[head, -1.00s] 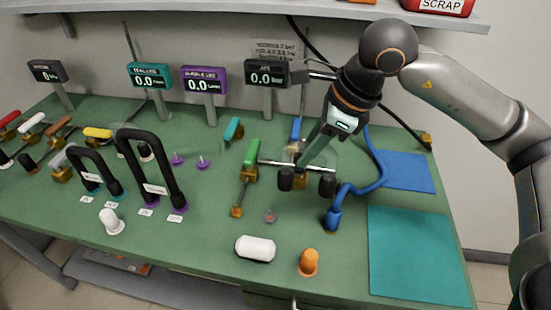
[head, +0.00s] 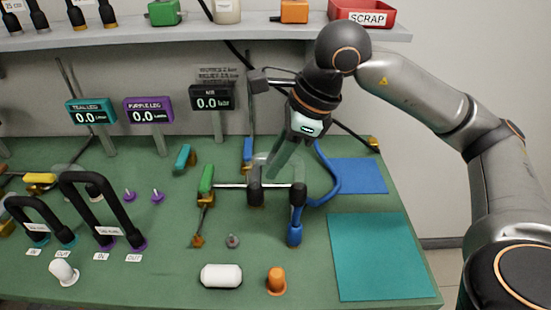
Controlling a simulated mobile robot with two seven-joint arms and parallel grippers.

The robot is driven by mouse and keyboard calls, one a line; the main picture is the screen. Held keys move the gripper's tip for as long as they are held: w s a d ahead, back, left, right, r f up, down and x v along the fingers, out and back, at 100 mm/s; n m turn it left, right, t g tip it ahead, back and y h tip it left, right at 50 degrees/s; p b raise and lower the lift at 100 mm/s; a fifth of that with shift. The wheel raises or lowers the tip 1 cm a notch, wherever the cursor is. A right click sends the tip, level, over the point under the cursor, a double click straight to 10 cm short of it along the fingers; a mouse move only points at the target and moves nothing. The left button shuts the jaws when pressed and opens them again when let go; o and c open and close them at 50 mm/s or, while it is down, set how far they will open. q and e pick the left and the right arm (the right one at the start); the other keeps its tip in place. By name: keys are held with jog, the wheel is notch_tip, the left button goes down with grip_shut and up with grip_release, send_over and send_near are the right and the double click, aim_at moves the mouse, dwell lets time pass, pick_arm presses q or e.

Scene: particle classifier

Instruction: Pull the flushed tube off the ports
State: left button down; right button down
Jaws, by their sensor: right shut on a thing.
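My right gripper (head: 278,174) reaches down over the middle of the green bench. It is shut on a pale, see-through tube (head: 263,165), which shows only faintly. Two dark end pieces hang below it, just above the bench fittings. I cannot tell if they are the tube's ends or my fingertips. A small brass fitting (head: 257,205) shows under the left one. The right one overlaps the blue hose end (head: 295,232); I cannot tell if they touch. Two black looped tubes, one small (head: 42,208) and one large (head: 103,188), stand on labelled ports at left. My left gripper is not in view.
A white capsule (head: 221,276) and an orange plug (head: 276,281) are in front. Blue (head: 358,175) and teal (head: 380,255) mats lie clear at right. A red SCRAP bin (head: 361,13) is on the shelf.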

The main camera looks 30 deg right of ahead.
jog(key=shift+w+d+r+p, duration=0.1)
jog(key=shift+w+r+p, duration=0.05)
jog(key=shift+r+p, duration=1.35)
jog(key=shift+r+b, duration=0.25)
jog(key=shift+b, duration=0.05)
notch_tip(320, 180, up, 3)
jog(key=shift+w+r+p, duration=0.1)
jog(key=shift+p, duration=1.15)
